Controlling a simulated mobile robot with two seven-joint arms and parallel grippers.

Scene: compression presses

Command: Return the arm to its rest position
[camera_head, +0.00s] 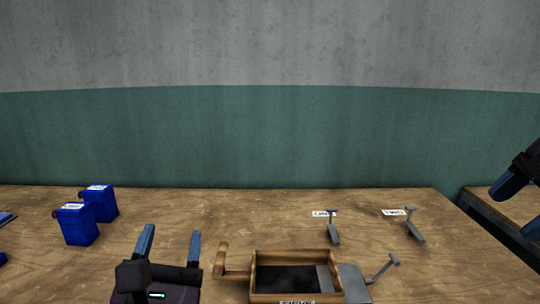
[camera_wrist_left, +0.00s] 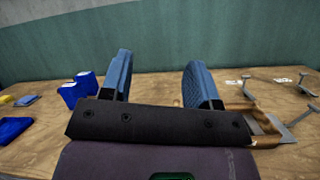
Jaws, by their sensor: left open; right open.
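My left gripper (camera_head: 170,244) is above the wooden table (camera_head: 200,210), between the blue containers and a wooden box. Its two blue fingers are spread, with nothing between them. It also shows in the left wrist view (camera_wrist_left: 157,85), fingers apart and empty. My right gripper (camera_head: 513,208) is at the right edge of the head view. Its blue fingers are apart, and part of it is cut off by the frame.
Two blue labelled containers (camera_head: 76,224) stand at the left. A wooden box (camera_head: 256,275) with a dark inside and side handle is at front centre. The table's back middle is clear.

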